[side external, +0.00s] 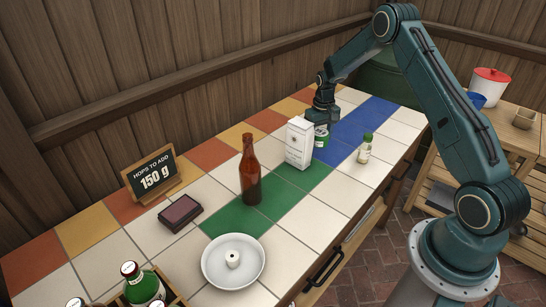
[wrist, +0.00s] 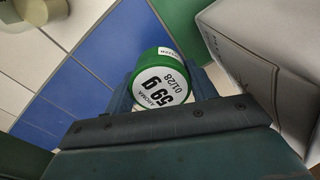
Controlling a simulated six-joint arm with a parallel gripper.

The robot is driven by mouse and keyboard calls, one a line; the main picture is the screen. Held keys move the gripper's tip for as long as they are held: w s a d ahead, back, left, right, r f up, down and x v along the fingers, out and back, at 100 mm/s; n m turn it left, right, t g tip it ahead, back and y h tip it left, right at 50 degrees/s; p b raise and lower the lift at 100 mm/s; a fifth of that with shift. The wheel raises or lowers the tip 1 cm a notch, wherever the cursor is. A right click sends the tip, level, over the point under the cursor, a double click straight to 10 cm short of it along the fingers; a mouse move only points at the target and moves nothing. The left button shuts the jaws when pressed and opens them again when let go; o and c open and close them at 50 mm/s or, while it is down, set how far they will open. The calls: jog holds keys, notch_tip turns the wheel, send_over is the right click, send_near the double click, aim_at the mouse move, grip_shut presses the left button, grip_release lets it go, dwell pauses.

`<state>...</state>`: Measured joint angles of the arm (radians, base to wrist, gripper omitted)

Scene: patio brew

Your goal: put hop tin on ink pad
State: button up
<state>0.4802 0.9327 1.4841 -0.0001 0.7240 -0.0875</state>
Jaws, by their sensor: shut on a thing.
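The hop tin is a small green tin (side external: 321,141) with a white label, on the blue tiles behind the white carton. In the wrist view its lid (wrist: 162,82) reads 59 g, aroma and 01/28. My gripper (side external: 322,122) points down and is shut on the tin, with a finger on each side of it. I cannot tell whether the tin touches the tiles. The ink pad (side external: 180,211) is a dark case with a maroon top, lying on the white tiles at left, left of the brown bottle. Nothing lies on it.
The white carton (side external: 299,143) stands close beside my gripper. A brown bottle (side external: 250,175) stands between the tin and the ink pad. A small green-capped bottle (side external: 365,149), a white dish (side external: 211,278), a sign reading 150 g (side external: 154,177) and a crate of green bottles (side external: 171,290) stand around.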

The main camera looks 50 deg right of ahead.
aim_at(319, 145)
jog(key=shift+f, duration=2.1)
jog(key=shift+f, duration=0.15)
jog(key=o, duration=1)
notch_tip(319, 145, up, 12)
jog(key=shift+r, duration=0.2)
jog(key=shift+o, duration=0.4)
